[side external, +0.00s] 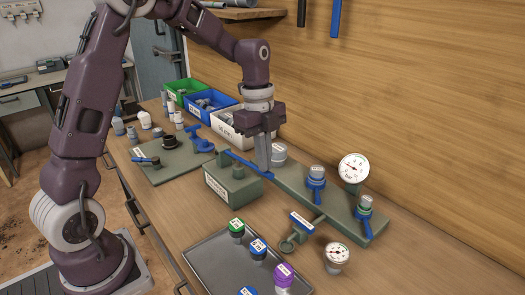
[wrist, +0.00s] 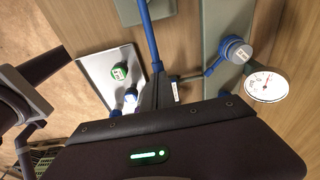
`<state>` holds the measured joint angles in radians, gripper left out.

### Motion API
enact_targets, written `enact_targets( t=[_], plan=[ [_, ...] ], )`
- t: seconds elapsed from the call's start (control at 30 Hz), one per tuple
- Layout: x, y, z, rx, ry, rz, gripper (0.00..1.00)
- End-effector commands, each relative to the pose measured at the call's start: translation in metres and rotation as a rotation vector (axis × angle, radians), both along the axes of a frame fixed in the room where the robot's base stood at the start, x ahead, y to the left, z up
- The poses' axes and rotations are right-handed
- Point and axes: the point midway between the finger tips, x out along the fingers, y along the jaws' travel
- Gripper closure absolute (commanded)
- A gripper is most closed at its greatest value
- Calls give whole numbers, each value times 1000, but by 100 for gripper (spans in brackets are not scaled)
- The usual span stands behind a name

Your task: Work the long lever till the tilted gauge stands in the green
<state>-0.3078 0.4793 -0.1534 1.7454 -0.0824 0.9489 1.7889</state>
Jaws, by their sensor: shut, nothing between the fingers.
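The long blue lever (side external: 242,163) lies low and slanting by the grey-green block; it also shows as a blue bar in the wrist view (wrist: 150,35). My gripper (side external: 264,166) is shut and empty, its fingers pointing down at the lever's right part. Whether they touch it I cannot tell. A small round gauge (side external: 337,254) with its face tipped upward stands near the front right. A larger white gauge (side external: 354,168) stands at the back on the long green base; a white dial with a red needle shows in the wrist view (wrist: 267,84). No green band is legible.
Blue-handled valves (side external: 316,184) (side external: 364,210) stand on the long base (side external: 290,183). A grey tray (side external: 215,275) holds coloured knobs. Bins (side external: 210,103) line the back left. The wooden wall is close behind.

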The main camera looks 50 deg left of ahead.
Motion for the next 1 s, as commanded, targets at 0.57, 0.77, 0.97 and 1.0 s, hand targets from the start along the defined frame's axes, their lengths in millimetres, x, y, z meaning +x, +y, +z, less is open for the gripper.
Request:
enact_targets(
  t=[0.57, 0.77, 0.97, 1.0],
  plan=[
    [-1, -13, -50, 129, 3, -2, 100],
    [-1, -14, -41, 128, -1, -1, 100],
    [1, -15, 5, 133, -17, -1, 100],
    [1, -15, 16, 133, -18, -1, 100]
  ],
)
